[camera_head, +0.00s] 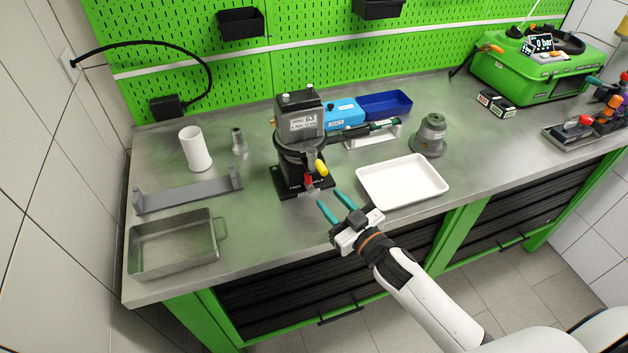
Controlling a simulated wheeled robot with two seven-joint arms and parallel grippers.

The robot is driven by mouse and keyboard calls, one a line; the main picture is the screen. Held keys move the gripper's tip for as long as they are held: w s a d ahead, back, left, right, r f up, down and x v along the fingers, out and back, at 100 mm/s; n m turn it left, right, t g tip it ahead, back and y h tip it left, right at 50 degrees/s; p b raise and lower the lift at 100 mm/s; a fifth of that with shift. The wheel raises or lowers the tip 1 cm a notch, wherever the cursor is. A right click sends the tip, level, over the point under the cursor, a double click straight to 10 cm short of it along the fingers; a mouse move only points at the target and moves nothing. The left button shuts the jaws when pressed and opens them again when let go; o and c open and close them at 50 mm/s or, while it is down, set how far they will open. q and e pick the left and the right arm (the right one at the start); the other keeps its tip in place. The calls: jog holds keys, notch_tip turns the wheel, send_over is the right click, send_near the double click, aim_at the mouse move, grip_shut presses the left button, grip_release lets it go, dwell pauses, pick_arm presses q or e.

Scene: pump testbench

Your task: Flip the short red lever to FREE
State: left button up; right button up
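A black pump (298,151) with a grey labelled block on top stands upright on the steel bench. The short red lever (308,181) is low on its front side, beside a yellow part (321,167). Which marking the lever points at is too small to read. My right gripper (332,205) has two teal fingers spread apart with nothing between them. It is just in front of and slightly right of the red lever, apart from it. My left gripper is not in view.
A white tray (402,203) lies right of the pump. A metal pan (172,267), a grey bracket (189,191) and a white cylinder (195,149) stand to the left. A grey cone-shaped part (430,134) stands behind the tray. The bench (262,232) is clear in front of the pump.

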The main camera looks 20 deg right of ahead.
aim_at(310, 179)
jog(key=p+x, duration=0.1)
jog(key=x, duration=0.6)
jog(key=shift+w+a, duration=0.15)
jog(key=shift+w, duration=0.15)
jog(key=shift+c, duration=0.6)
grip_shut()
